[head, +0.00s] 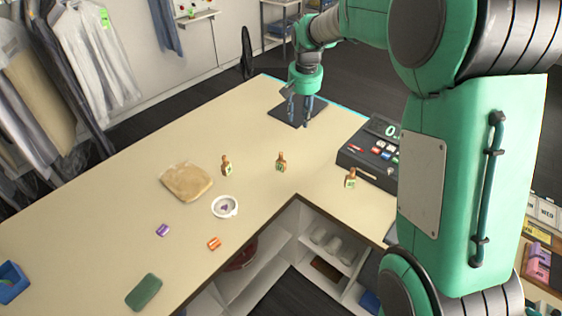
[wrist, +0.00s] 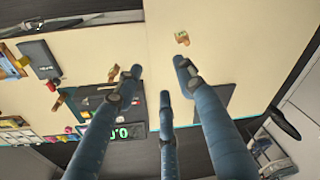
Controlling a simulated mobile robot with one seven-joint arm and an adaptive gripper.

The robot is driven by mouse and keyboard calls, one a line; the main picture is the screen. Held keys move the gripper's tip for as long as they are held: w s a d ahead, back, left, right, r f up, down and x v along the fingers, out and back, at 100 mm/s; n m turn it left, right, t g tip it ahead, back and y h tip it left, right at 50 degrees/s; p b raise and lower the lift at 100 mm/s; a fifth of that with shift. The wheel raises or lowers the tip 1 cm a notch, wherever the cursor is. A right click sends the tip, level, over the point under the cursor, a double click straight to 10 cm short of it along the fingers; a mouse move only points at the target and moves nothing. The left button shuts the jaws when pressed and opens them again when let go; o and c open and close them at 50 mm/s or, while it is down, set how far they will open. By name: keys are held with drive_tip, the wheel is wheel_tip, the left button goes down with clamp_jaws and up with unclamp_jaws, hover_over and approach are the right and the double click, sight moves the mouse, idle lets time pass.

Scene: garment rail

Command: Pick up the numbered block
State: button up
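Two small blocks lie on the cream counter in the head view, a purple one (head: 162,230) and an orange one (head: 214,243). Each seems to bear a pale mark, too small to read as a number. My gripper (head: 303,108) is far from both, at the counter's far end, pointing down over a dark mat (head: 283,113). In the wrist view its three blue fingers (wrist: 160,78) are spread apart with nothing between them. Neither block can be made out in the wrist view.
Three small brown bottles (head: 227,166) stand mid-counter, near a white dish (head: 225,206) and a tan folded item (head: 186,181). A cash register (head: 372,150) stands right. A green pad (head: 144,291) and blue bin (head: 11,281) are at front left. Garments (head: 92,55) hang behind.

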drive_tip(key=w+a+f+p, duration=0.3)
drive_tip(key=w+f, duration=0.5)
drive_tip(key=g+p, duration=0.2)
hover_over(281, 153)
wheel_tip(281, 153, down, 9)
drive_tip(key=shift+w+d+m, duration=0.2)
drive_tip(key=shift+m, duration=0.1)
drive_tip(key=shift+f+p, duration=0.55)
drive_tip(key=shift+f, duration=3.8)
drive_tip(key=shift+s+a+f+p, duration=0.15)
drive_tip(key=shift+f+p, duration=0.55)
drive_tip(key=shift+f, duration=1.9)
drive_tip(key=shift+c, duration=0.3)
